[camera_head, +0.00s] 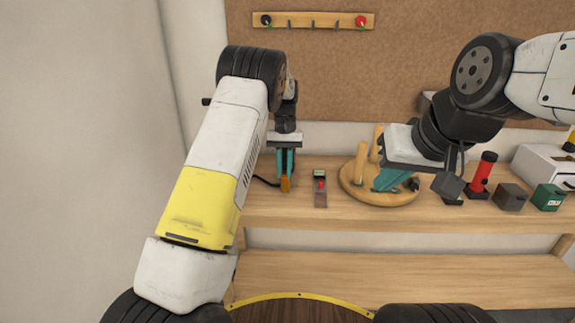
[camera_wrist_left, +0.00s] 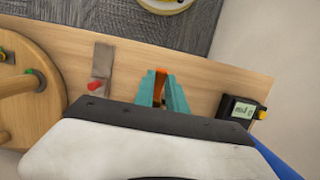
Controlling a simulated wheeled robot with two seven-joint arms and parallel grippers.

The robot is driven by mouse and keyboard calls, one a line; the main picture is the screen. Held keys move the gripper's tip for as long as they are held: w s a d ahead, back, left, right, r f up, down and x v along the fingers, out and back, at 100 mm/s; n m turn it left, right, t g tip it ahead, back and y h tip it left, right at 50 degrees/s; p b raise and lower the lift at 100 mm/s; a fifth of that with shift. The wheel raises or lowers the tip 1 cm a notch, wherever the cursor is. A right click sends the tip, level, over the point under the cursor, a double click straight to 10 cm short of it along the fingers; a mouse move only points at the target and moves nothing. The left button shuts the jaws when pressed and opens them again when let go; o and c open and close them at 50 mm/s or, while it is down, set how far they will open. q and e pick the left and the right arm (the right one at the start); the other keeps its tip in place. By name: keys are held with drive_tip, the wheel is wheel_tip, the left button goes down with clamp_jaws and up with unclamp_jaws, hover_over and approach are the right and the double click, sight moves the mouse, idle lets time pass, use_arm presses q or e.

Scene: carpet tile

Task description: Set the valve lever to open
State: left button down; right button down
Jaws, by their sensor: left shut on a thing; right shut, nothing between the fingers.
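An orange handle (camera_head: 285,185), likely the valve lever, stands at the left part of the wooden bench. My left gripper (camera_head: 286,165) points down with its teal fingers shut on it. In the left wrist view the orange handle (camera_wrist_left: 160,77) shows between the two fingers (camera_wrist_left: 161,93). The valve body is hidden, so I cannot tell the lever's setting. My right gripper (camera_head: 388,180) is shut and empty, over the round wooden board.
Right of the left gripper lies a grey plate with a red part (camera_head: 320,190). The round board (camera_head: 353,190) carries upright pegs. A red-and-black device (camera_head: 483,172) and small boxes (camera_head: 511,196) stand at the right. A small display device (camera_wrist_left: 240,108) shows in the wrist view.

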sight(285, 175)
use_arm(q)
drive_tip(key=c, duration=1.4)
unclamp_jaws()
drive_tip(key=shift+o, duration=0.2)
drive_tip(key=v, duration=0.7)
drive_tip(key=shift+r, duration=0.4)
drive_tip(key=shift+w, duration=0.1)
